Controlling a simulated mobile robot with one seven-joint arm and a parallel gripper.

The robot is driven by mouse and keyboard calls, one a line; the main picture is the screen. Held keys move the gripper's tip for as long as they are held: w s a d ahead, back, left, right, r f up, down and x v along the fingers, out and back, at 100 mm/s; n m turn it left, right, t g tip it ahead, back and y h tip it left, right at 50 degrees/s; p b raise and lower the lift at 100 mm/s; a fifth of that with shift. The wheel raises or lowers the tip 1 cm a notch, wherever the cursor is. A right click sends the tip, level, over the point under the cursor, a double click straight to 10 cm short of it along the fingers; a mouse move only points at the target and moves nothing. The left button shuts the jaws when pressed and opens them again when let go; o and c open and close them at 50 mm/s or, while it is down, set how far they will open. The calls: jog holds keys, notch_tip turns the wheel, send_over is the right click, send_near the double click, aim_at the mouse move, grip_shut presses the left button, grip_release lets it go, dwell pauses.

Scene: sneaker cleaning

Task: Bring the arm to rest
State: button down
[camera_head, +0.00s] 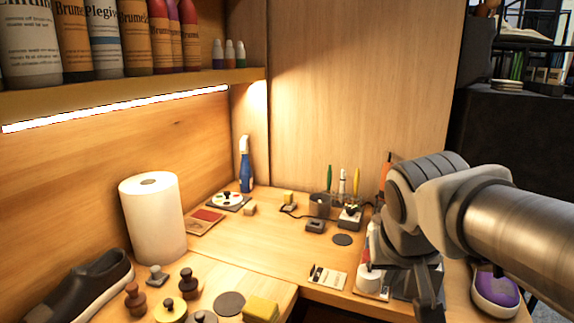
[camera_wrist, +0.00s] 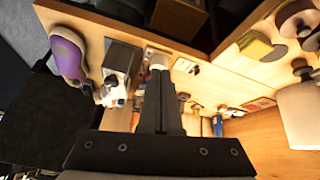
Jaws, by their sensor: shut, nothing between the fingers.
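My gripper (camera_head: 428,300) hangs below my wrist at the right side of the bench in the head view, pointing down. It is partly cut off by the bottom edge. In the wrist view, the two dark fingers (camera_wrist: 160,72) are closed together with nothing between them. My arm reaches in from the right edge. The gripper appears to be above or in front of the right part of the bench; its exact height cannot be told.
A purple shoe (camera_head: 494,290) stands at the right, below my forearm. A paper towel roll (camera_head: 154,218), a dark shoe (camera_head: 88,290), brushes and a yellow sponge (camera_head: 261,309) stand at the left. A blue spray bottle (camera_head: 245,168) stands at the back. The middle of the wooden bench (camera_head: 270,260) is mostly clear.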

jog(key=s+a+f+n+y, duration=0.15)
jog(key=s+f, duration=0.25)
jog(key=s, duration=0.6)
notch_tip(320, 180, up, 21)
jog(key=p, duration=2)
jog(key=shift+w+p, duration=0.3)
jog(key=shift+p, duration=0.1)
jog(key=shift+a, duration=0.1)
